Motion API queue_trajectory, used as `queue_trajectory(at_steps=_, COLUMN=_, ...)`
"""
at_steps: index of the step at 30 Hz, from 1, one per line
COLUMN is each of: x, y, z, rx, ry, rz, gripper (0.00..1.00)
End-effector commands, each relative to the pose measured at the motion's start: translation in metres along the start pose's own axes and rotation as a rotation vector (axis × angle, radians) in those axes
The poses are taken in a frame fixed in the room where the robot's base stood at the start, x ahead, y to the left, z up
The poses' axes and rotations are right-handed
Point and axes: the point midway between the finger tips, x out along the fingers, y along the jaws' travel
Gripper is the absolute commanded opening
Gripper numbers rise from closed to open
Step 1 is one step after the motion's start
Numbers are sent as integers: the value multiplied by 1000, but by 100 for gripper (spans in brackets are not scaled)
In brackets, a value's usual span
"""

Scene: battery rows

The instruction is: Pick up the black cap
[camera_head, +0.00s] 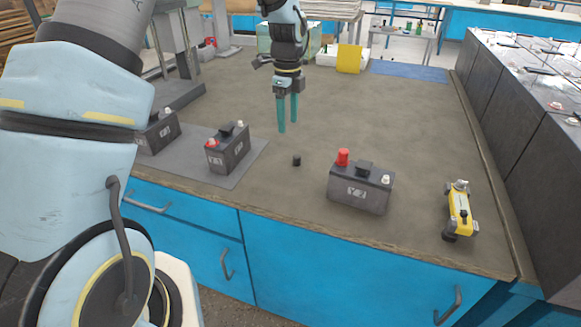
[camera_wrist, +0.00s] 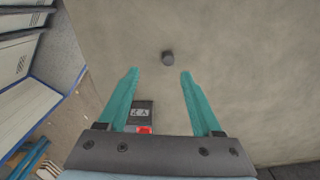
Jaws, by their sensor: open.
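The black cap (camera_head: 296,160) is a small dark cylinder standing on the bare brown worktop, between the grey mat and the battery with the red cap. In the wrist view the black cap (camera_wrist: 168,58) lies ahead of the fingertips, roughly between their lines and nearer the right one. My gripper (camera_head: 288,128) has teal fingers pointing down and hangs above the worktop, behind and a little left of the cap. In the wrist view my gripper (camera_wrist: 160,73) is open with nothing between its fingers.
A battery (camera_head: 360,188) with a red cap (camera_head: 343,157) stands right of the black cap. Batteries (camera_head: 229,152) stand on the grey mat (camera_head: 252,160) at left. A yellow device (camera_head: 460,212) is at right. The worktop (camera_head: 370,110) behind the cap is clear.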

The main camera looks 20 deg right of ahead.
Motion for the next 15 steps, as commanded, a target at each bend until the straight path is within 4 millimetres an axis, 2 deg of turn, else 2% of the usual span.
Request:
queue_trajectory(at_steps=1, x=9, y=-8, z=-8, rx=61, ry=1, rz=2, gripper=66)
queue_trajectory(at_steps=4, x=15, y=-15, z=-16, rx=132, ry=2, rz=6, gripper=66)
queue_trajectory(at_steps=15, x=62, y=-16, z=-17, rx=145, ry=2, rz=7, gripper=66)
